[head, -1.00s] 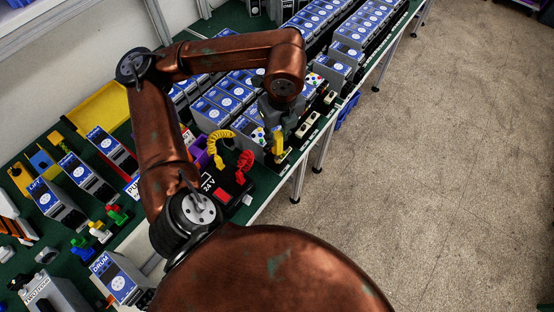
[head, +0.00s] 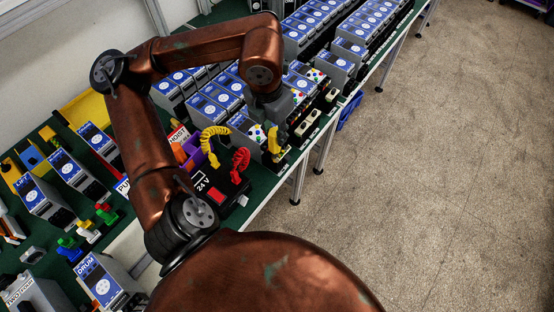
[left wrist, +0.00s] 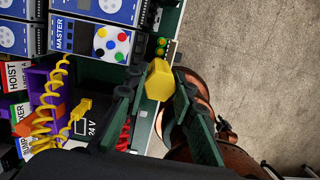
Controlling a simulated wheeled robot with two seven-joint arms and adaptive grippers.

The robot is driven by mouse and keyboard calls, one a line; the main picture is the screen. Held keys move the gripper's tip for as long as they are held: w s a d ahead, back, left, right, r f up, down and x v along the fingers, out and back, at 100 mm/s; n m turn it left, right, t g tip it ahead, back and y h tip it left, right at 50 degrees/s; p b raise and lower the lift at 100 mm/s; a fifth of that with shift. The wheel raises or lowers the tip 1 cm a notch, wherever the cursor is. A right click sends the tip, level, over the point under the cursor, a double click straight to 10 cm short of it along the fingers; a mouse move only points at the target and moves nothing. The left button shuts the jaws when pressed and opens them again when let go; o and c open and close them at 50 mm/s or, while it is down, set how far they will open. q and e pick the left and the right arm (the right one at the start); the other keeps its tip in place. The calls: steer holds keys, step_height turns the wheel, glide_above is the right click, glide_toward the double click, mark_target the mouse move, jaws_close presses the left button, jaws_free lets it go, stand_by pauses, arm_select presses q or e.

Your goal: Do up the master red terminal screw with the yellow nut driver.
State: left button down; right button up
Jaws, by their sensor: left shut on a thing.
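My left gripper (head: 271,108) points down over the front edge of the bench. It is shut on the yellow nut driver (head: 274,142), which hangs below the fingers. In the left wrist view, the nut driver's six-sided yellow handle (left wrist: 159,80) sits between the two dark fingers. The MASTER unit (left wrist: 88,40), grey with a blue label and a disc of coloured dots, is beside it. Its terminal strip (left wrist: 162,45) is partly visible past the handle. The driver's tip and the red terminal screw under it are hidden. My right gripper is in neither view.
A black 24 V box (head: 213,189) with yellow (head: 212,138) and red coiled leads (head: 240,161) stands close to the left. Rows of blue-labelled units (head: 215,98) fill the bench behind. Open floor (head: 440,180) lies to the right of the bench edge.

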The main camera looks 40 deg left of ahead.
arm_select(q)
steer(key=shift+m, duration=0.9)
steer(key=shift+f+b, duration=0.6)
steer(key=shift+f, duration=0.1)
steer(key=shift+r, duration=0.1)
steer(key=shift+r+n+p, duration=0.15)
steer(key=shift+n+p, duration=0.25)
steer(key=shift+n, duration=2.1)
